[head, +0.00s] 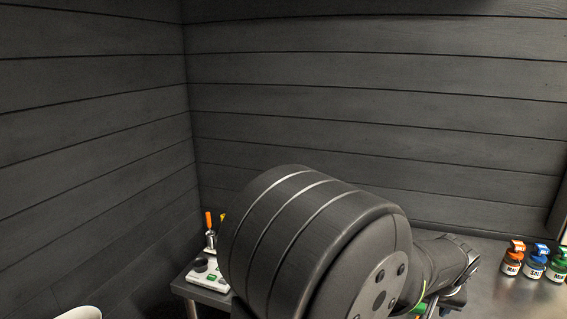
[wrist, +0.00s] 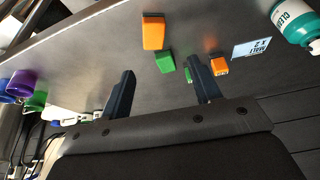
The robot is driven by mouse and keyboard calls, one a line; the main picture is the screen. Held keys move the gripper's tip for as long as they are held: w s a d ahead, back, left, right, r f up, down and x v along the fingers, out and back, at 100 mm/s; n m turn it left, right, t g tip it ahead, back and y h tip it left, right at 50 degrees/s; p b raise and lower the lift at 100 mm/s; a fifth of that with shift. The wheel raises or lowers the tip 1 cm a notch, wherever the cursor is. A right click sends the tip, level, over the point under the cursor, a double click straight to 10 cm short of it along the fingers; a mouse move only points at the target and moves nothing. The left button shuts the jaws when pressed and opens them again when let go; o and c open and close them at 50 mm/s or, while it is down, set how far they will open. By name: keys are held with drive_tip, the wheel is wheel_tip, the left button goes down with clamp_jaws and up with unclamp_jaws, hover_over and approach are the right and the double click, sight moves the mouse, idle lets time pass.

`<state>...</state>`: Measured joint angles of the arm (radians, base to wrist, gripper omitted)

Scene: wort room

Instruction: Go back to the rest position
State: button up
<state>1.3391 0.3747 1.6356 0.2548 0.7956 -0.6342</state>
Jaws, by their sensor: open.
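My gripper (wrist: 160,88) shows in the wrist view with its two dark fingers spread apart. It is open, with nothing held between the fingers. An orange block (wrist: 153,31) and a green block (wrist: 165,63) lie on the grey table (wrist: 90,65) beyond the fingertips. A second orange block (wrist: 219,65) and a small green piece (wrist: 189,74) are beside the right finger. In the head view my arm covers much of the table, and the gripper itself is hidden or too unclear to make out.
Three bottles with orange (head: 513,258), blue (head: 536,263) and green (head: 558,264) tops stand at the right. A white device (head: 207,273) stands at the left. Dark plank walls close the back.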

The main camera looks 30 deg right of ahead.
drive_tip(key=w+a+r+n+y, duration=0.1)
drive_tip(key=w+a+n+y, duration=0.1)
drive_tip(key=w+a+n, duration=0.3)
drive_tip(key=w+a+r+n+y, duration=0.2)
drive_tip(key=w+a+n, duration=0.4)
drive_tip(key=w+a, duration=0.6)
drive_tip(key=w+a+r+n+y, duration=0.1)
drive_tip(key=w+a+n, duration=0.4)
drive_tip(key=w, duration=1.2)
drive_tip(key=a+y, duration=0.1)
drive_tip(key=a, duration=0.3)
drive_tip(key=shift+w+r+n+t, duration=0.3)
drive_tip(key=shift+w+r+t, duration=0.05)
drive_tip(key=shift+t, duration=0.05)
drive_tip(key=o, duration=0.9)
drive_tip(key=shift+o, duration=0.2)
drive_tip(key=s+d+n+g+h, duration=0.1)
drive_tip(key=s+d+g+h, duration=0.25)
drive_tip(key=d, duration=0.95)
drive_tip(key=s+d+n+g+h, duration=0.15)
drive_tip(key=s+d+g, duration=0.3)
drive_tip(key=d, duration=0.85)
wheel_tip(320, 180, down, 8)
drive_tip(key=s+d+t, duration=0.1)
drive_tip(key=s+d, duration=0.1)
drive_tip(key=shift+s+d+h, duration=0.3)
drive_tip(key=shift+s+h, duration=0.1)
